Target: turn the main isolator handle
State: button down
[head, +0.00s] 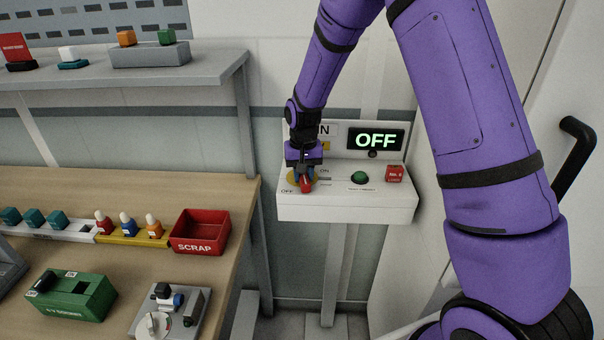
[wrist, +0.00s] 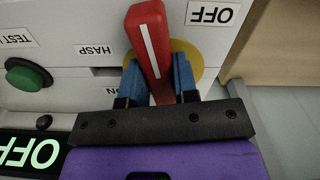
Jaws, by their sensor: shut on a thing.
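The main isolator handle (head: 306,186) is a red lever on a round yellow plate, at the left of the white control box (head: 345,208). In the wrist view the handle (wrist: 147,38) shows a white stripe and stands between my blue fingers, over the yellow plate (wrist: 208,60). My gripper (wrist: 157,78) is shut on it, one finger on each side. In the head view my gripper (head: 304,172) reaches down from above and hides part of the plate. An OFF label (wrist: 212,14) lies beside the handle. The lit display (head: 376,140) reads OFF.
A green button (head: 360,177) and a small red block (head: 395,174) sit to the right on the box. A wooden bench (head: 215,180) at left bears a red SCRAP bin (head: 200,232). A grey shelf (head: 215,68) is above it. A black door handle (head: 578,145) is at right.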

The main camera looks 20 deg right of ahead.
jog(key=n, duration=0.2)
jog(key=d+n, duration=0.1)
jog(key=n, duration=0.5)
jog(key=shift+w+d, duration=0.15)
jog(key=shift+d, duration=0.15)
jog(key=n, duration=0.4)
jog(key=shift+w+d, duration=0.25)
jog(key=shift+d, duration=0.05)
jog(key=shift+w+d+n, duration=0.1)
jog(key=shift+w+n, duration=0.05)
jog(key=shift+n, duration=0.75)
jog(key=shift+w+n, duration=0.1)
jog(key=shift+n, duration=0.8)
jog(key=c, duration=0.9)
grip_release()
jog(key=shift+r, duration=5.45)
